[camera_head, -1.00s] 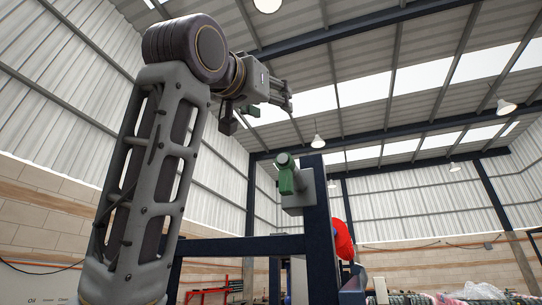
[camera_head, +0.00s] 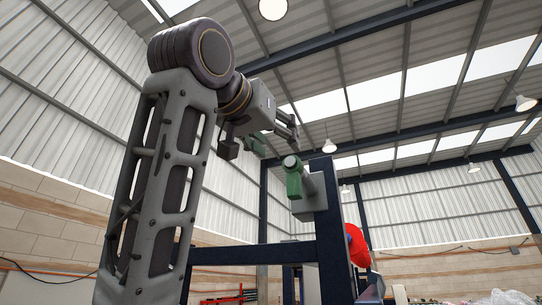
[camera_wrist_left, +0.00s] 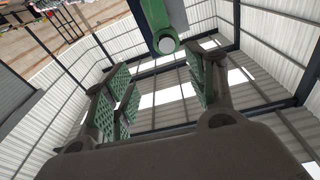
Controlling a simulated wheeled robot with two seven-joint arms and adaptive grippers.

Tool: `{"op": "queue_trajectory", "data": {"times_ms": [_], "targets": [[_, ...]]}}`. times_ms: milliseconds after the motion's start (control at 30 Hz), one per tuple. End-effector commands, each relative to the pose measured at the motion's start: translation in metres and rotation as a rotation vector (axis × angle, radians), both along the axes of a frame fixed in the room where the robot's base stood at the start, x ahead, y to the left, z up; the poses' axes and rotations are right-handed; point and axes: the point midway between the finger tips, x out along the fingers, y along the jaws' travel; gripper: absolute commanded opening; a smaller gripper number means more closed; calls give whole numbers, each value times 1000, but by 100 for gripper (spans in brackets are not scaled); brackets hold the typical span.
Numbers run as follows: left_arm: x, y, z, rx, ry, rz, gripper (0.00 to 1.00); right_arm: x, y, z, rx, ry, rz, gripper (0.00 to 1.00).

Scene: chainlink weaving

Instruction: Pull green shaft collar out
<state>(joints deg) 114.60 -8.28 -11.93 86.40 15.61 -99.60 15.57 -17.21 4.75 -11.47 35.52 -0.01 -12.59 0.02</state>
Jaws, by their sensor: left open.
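The green shaft collar (camera_head: 294,184) sits on a grey block (camera_head: 314,190) near the top of a dark blue post. Its round pale end faces me. My left gripper (camera_head: 276,134) is just above and to the left of the collar, apart from it. In the left wrist view the collar (camera_wrist_left: 156,18) hangs in from the top edge, with its round end beyond the fingers. The left fingers (camera_wrist_left: 160,95) are spread wide, with green ribbed pads and nothing between them. My right gripper is in neither view.
The dark blue frame (camera_head: 250,254) has a crossbar below the gripper and an upright post (camera_head: 329,230). A red rounded object (camera_head: 357,246) is right of the post. The air above and left of the collar is open.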

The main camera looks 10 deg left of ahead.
Motion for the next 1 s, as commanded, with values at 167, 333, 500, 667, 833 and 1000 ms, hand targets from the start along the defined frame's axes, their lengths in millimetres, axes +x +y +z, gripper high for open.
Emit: {"op": "queue_trajectory", "data": {"times_ms": [167, 333, 500, 667, 833, 1000], "targets": [[3, 5, -17, -1, 85, 23, 56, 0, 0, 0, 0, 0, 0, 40], [5, 8, -28, -17, 140, 38, 56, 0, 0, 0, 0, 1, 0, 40], [5, 8, -27, -27, 140, 37, 56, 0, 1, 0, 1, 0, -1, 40], [5, 8, -27, -26, 140, 37, 56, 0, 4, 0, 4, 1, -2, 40], [7, 7, -27, -26, 140, 37, 56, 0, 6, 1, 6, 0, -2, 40], [15, 5, -26, -26, 141, 37, 56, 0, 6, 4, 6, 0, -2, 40]]}}
